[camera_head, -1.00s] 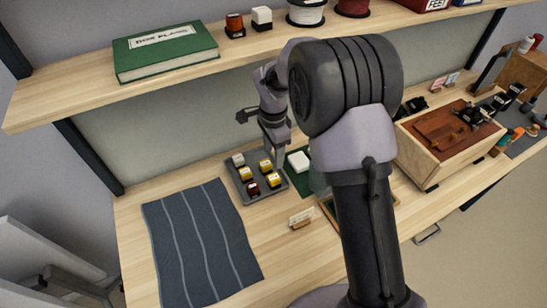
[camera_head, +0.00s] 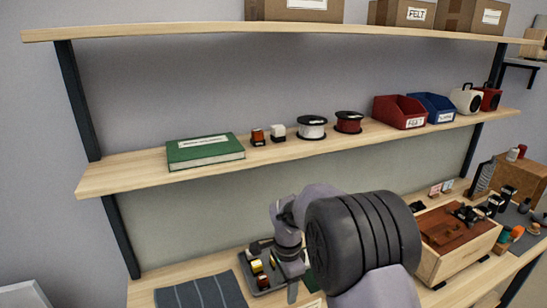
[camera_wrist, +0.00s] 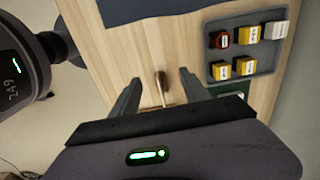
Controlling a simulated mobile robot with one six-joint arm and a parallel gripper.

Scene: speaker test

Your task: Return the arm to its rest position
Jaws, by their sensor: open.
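My arm (camera_head: 365,240) rises from the bottom of the head view and bends over the bench, with its wrist (camera_head: 288,240) in front of the tray. My gripper (camera_wrist: 158,88) is open in the wrist view, its two fingers spread with nothing clamped between them. A small card stand (camera_wrist: 160,88) on the wooden bench shows in the gap between the fingers, below them. In the head view my arm hides part of the bench.
A grey tray (camera_wrist: 272,58) of small yellow, red and white blocks lies beside a dark striped mat (camera_head: 203,292). A wooden box (camera_head: 465,250) stands right. A shelf (camera_head: 125,172) above holds a green book (camera_head: 205,152), spools (camera_head: 312,128) and bins (camera_head: 398,112).

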